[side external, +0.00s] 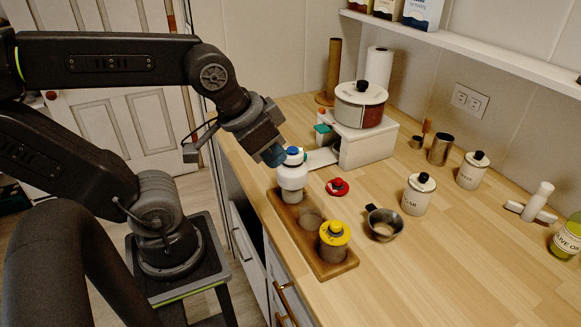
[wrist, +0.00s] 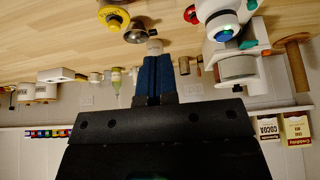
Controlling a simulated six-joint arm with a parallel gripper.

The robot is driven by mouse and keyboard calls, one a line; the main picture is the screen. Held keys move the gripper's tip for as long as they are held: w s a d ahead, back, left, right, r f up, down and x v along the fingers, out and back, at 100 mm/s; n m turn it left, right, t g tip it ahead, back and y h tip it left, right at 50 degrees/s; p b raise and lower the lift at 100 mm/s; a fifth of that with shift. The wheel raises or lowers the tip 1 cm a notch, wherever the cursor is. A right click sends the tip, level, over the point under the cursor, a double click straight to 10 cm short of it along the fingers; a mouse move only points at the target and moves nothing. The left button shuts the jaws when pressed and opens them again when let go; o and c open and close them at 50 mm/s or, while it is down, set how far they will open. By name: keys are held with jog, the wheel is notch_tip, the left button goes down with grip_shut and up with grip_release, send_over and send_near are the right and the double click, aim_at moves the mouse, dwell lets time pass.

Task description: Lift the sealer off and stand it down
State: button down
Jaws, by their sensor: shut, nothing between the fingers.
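The white sealer (side external: 293,174), with a blue and green top, stands upright at the far end of the wooden rack (side external: 287,220). It seems to sit on a jar whose lower part is mostly hidden in the rack. In the wrist view the sealer (wrist: 220,22) is at the top, right of my fingers. My gripper (side external: 275,156) is shut and empty, its blue fingers just left of the sealer's top in the side view. I cannot tell whether they touch it. In the wrist view the gripper's fingers (wrist: 158,75) are together.
A yellow-lidded jar (side external: 334,240) stands at the rack's near end. A red lid (side external: 338,187) and metal cup (side external: 384,224) lie right of the rack. A pot (side external: 360,100) on a white stand (side external: 368,144) is behind. The counter's near right is clear.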

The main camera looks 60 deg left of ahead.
jog(key=c, duration=1.8)
grip_release()
jog(key=o, duration=1.4)
jog(key=shift+r, duration=0.1)
jog(key=n+g+y, duration=0.4)
jog(key=n+y, duration=0.2)
jog(key=n, duration=1)
send_near(293, 150)
jog(key=x, duration=1.1)
